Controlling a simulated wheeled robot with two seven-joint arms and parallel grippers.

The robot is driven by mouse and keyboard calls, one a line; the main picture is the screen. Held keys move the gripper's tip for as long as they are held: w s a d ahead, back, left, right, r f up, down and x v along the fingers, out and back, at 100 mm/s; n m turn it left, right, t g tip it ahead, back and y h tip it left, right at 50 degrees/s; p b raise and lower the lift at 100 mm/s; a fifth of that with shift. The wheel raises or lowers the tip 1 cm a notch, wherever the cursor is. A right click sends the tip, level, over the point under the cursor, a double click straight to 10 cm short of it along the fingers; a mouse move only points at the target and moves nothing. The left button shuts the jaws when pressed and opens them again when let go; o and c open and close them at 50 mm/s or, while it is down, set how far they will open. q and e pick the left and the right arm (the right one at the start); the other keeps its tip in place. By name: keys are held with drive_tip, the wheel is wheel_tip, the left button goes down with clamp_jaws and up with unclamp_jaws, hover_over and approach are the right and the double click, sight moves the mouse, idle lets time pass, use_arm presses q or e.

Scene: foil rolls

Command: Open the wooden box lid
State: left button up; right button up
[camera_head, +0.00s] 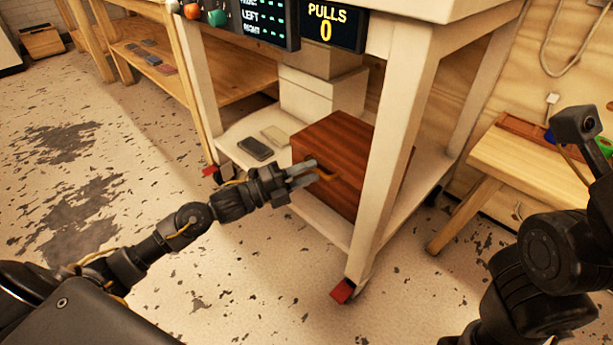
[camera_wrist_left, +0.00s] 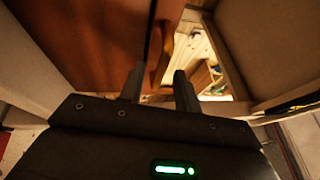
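The wooden box (camera_head: 345,150) is red-brown and sits on the lower shelf of a white bench, its lid looking closed. A tan handle (camera_head: 325,174) sticks out from its front face. My left gripper (camera_head: 303,173) is at that handle with its fingers pointing at the box. In the left wrist view, the box face (camera_wrist_left: 100,40) fills the upper left. The handle (camera_wrist_left: 166,55) shows between my two left fingertips (camera_wrist_left: 160,72), which are apart. Whether either finger touches it cannot be told. My right arm is at the right edge; its fingers are out of frame.
The white bench leg (camera_head: 391,140) stands close to the right of the box. A dark flat item (camera_head: 256,149) lies on the shelf (camera_head: 240,128) left of the box, with pale boxes (camera_head: 325,95) behind. The floor at left is clear.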

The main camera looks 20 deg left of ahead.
use_arm(q)
clamp_jaws()
idle(0.3)
